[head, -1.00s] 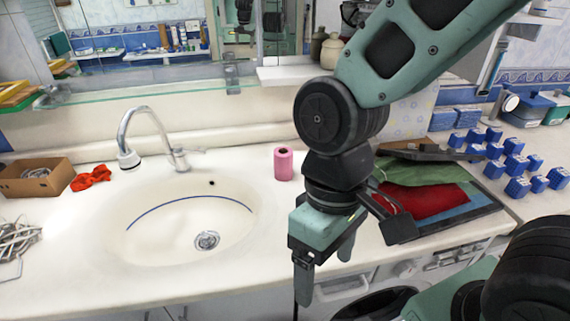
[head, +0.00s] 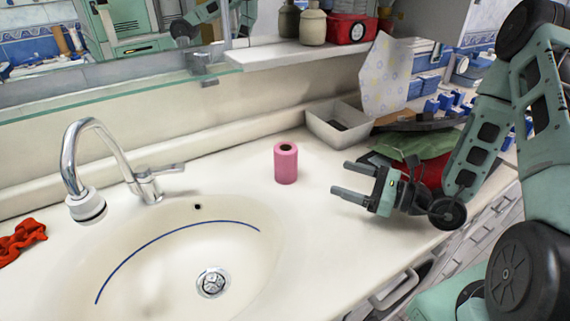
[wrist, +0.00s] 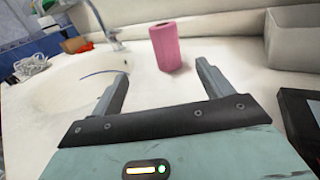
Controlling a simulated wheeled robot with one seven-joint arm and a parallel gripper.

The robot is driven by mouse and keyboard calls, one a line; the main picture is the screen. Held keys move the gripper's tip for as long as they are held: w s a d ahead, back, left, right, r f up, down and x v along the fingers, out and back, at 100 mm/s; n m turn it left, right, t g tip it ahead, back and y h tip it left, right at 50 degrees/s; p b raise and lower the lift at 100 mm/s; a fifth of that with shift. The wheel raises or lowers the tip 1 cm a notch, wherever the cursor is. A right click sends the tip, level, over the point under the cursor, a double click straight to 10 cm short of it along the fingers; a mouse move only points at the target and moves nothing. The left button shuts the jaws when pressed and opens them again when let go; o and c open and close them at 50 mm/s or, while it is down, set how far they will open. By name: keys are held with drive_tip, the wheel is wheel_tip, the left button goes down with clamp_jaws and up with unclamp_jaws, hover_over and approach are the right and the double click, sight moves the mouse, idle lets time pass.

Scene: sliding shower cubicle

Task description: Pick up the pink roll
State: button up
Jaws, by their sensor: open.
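The pink roll (head: 286,163) stands upright on the white countertop, right of the sink, with its dark core hole on top. It also shows in the wrist view (wrist: 166,47), beyond the fingers and roughly between them. My gripper (head: 340,179) is open and empty, just right of the roll in the head view. Its fingers point left toward the roll, low over the counter, with a gap between fingertips and roll.
The sink (head: 150,275) and chrome faucet (head: 75,165) lie left of the roll. A grey bin (head: 338,127) stands behind right. Green and red cloths (head: 425,144) lie at the right. A glass shelf (head: 120,90) runs along the wall. Counter around the roll is clear.

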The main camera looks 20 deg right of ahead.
sight(295, 161)
drive_tip(key=shift+w+a, duration=0.15)
drive_tip(key=shift+w, duration=0.25)
drive_tip(key=p+x, duration=0.3)
drive_tip(key=x, duration=0.7)
drive_tip(key=shift+w+a, duration=0.2)
drive_tip(key=shift+f+p+x, duration=0.15)
drive_tip(key=shift+p+x, duration=0.35)
drive_tip(key=shift+x, duration=0.95)
drive_tip(key=shift+f+p+x, duration=0.2)
drive_tip(key=shift+p+x, duration=0.3)
drive_tip(key=shift+x, duration=1)
drive_tip(key=shift+w+d, duration=0.15)
drive_tip(key=shift+d, duration=0.1)
drive_tip(key=c, duration=1.1)
